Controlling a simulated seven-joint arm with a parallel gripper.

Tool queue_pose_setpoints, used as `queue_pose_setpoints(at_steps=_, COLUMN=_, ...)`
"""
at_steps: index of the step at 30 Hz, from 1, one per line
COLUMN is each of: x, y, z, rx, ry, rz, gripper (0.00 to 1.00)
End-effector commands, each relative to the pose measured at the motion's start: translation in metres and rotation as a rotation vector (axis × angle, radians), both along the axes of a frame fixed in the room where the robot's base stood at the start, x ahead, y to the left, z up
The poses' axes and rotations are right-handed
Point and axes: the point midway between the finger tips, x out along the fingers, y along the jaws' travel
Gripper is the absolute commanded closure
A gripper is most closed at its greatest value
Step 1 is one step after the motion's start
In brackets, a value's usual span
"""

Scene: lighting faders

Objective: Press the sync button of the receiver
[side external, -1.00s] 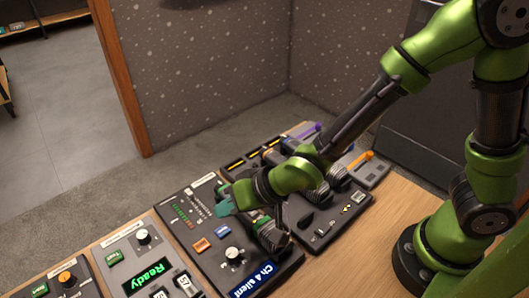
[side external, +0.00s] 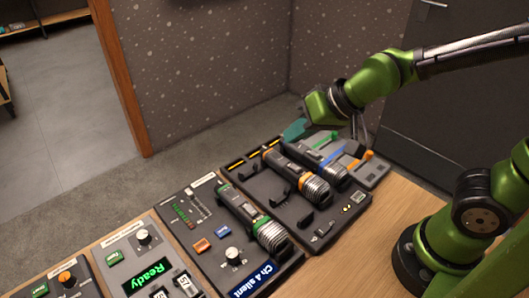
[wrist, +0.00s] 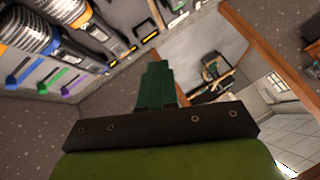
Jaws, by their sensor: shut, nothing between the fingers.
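The dark panel that looks like the receiver (side external: 186,203) lies on the table, with a blue display (side external: 254,279) reading "Ch 4 silent". It carries an orange button (side external: 201,245), a blue button (side external: 222,231) and a white knob (side external: 232,254). The button labels are too small to read, so I cannot tell which is sync. A microphone with a green ring (side external: 249,217) lies along its right side. My gripper (side external: 296,131) is shut and empty, raised beyond the charging dock, well away from the receiver. Its teal fingers also show in the wrist view (wrist: 157,78).
A dock (side external: 268,189) right of the receiver holds microphones with orange and blue rings. A fader panel (side external: 372,172) with coloured levers stands further right. A grey panel (side external: 129,246) showing "Ready" lies to the left. The space above the receiver is clear.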

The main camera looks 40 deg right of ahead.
Motion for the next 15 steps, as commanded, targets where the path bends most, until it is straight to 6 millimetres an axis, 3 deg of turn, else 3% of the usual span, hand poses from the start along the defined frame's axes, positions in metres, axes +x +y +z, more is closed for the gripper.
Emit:
queue_pose_setpoints(at_steps=1, x=-0.012, y=-0.019, z=0.014, rx=-0.006, ry=-0.005, rz=-0.026, gripper=1.00)
queue_pose_setpoints(at_steps=3, x=-0.031, y=-0.038, z=0.025, rx=-0.017, ry=0.006, rz=-0.044, gripper=1.00)
queue_pose_setpoints(at_steps=6, x=-0.055, y=-0.057, z=0.035, rx=-0.027, ry=0.020, rz=-0.062, gripper=1.00)
queue_pose_setpoints(at_steps=10, x=-0.077, y=-0.069, z=0.042, rx=-0.031, ry=0.034, rz=-0.073, gripper=1.00)
queue_pose_setpoints(at_steps=15, x=-0.086, y=-0.072, z=0.043, rx=-0.033, ry=0.043, rz=-0.074, gripper=1.00)
